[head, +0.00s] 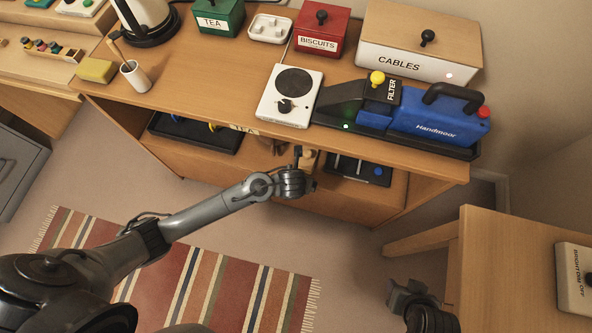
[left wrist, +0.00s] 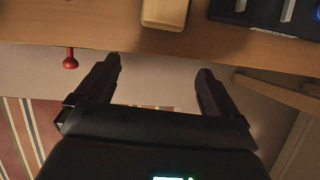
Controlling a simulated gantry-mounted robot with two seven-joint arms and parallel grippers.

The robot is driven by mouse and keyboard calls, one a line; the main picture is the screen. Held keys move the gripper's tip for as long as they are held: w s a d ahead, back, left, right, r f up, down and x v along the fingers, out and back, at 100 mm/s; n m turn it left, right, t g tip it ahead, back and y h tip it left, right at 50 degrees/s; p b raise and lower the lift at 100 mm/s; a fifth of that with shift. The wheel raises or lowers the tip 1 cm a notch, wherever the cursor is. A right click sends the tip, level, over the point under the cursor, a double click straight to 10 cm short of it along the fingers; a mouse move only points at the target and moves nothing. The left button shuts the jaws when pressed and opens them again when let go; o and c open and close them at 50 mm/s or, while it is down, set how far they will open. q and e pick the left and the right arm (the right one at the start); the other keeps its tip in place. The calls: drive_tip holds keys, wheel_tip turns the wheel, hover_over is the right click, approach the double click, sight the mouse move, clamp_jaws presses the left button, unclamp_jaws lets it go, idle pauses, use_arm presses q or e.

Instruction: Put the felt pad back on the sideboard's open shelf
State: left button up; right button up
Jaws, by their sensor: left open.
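My left gripper (head: 303,158) is in front of the sideboard's open shelf (head: 345,205), below its top. In the left wrist view the gripper (left wrist: 158,75) is open, with nothing between its fingers. A small tan block (left wrist: 165,12) lies on the wood beyond the fingertips, apart from them. It partly shows behind the gripper in the head view (head: 311,161). I cannot tell whether this block is the felt pad. A yellow, pad-like block (head: 96,70) lies on the sideboard top at the left. My right gripper (head: 408,296) is low at the right; its jaws are unclear.
The shelf holds a dark tray (head: 195,133) at the left and a dark case with blue parts (head: 360,170) at the right. Above stand a hot plate (head: 290,96) and a blue Handmoor device (head: 435,112). A red knob (left wrist: 70,60) shows below the wood.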

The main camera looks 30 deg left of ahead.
use_arm(q)
drive_tip(key=s+r+n+h, duration=0.1)
drive_tip(key=s+r+n, duration=0.75)
drive_tip(key=n, duration=0.75)
drive_tip(key=s+a+r+n, duration=0.2)
drive_tip(key=s+a+n, duration=0.1)
drive_tip(key=n, duration=0.5)
drive_tip(key=s+a+r+n+g, duration=0.1)
drive_tip(key=s+a+r+n, duration=0.1)
drive_tip(key=s+a+n, duration=0.2)
drive_tip(key=s+n, duration=0.2)
drive_tip(key=n, duration=0.2)
drive_tip(key=shift+a+n, duration=0.2)
drive_tip(key=shift+n, duration=0.1)
drive_tip(key=shift+r, duration=0.15)
wheel_tip(320, 180, up, 36)
drive_tip(key=p, duration=3.6)
drive_tip(key=shift+f, duration=0.2)
